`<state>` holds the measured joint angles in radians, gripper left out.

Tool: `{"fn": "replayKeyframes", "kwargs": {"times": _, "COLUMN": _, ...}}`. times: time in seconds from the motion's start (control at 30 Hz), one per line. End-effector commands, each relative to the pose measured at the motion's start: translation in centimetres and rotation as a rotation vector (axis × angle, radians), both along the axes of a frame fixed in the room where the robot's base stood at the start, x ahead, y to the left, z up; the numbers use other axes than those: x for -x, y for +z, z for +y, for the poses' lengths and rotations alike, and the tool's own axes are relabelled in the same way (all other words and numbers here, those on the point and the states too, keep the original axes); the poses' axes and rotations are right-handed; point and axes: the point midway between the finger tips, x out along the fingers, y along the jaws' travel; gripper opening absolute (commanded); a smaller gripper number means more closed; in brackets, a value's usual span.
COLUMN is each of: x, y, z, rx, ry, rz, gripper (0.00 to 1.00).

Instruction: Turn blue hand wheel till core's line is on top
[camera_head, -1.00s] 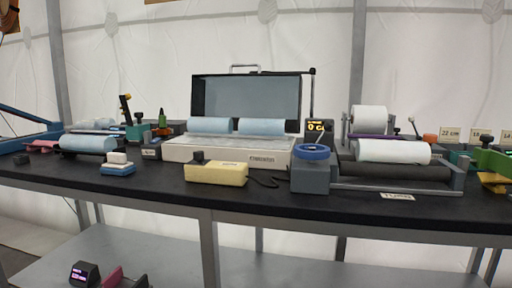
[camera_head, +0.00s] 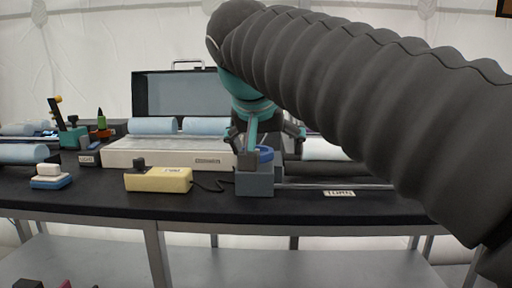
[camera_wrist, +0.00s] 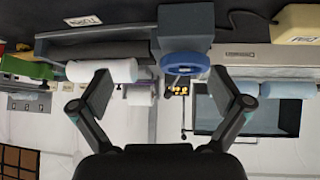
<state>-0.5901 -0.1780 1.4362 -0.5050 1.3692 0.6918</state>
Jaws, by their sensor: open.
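The blue hand wheel (camera_head: 264,154) sits on top of a grey block (camera_head: 254,182) at the table's front edge. My gripper (camera_head: 268,134) is above and around it in the head view and partly hides it. In the wrist view, which is upside down, the whole wheel (camera_wrist: 185,62) shows between and beyond the spread fingers of my gripper (camera_wrist: 163,82). The fingers are open and empty; contact with the wheel cannot be told. A white roll (camera_wrist: 103,70) lies beside the wheel, mostly behind my arm in the head view. I cannot make out any core line.
A TURN label (camera_head: 339,193) lies right of the grey block. A yellow box (camera_head: 158,180) with a dark cable stands left of it. My arm hides the bench's right side.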

Motion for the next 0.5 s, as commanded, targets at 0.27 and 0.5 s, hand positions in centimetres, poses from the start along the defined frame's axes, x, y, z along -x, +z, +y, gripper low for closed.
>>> {"fn": "replayKeyframes", "kwargs": {"times": 0.27, "x": -1.2, "y": 4.9, "z": 4.2, "rx": -0.038, "ry": -0.059, "rz": -0.075, "gripper": 1.0}}
{"fn": "replayKeyframes", "kwargs": {"times": 0.5, "x": -2.5, "y": 3.8, "z": 4.0, "rx": -0.04, "ry": -0.068, "rz": -0.079, "gripper": 1.0}}
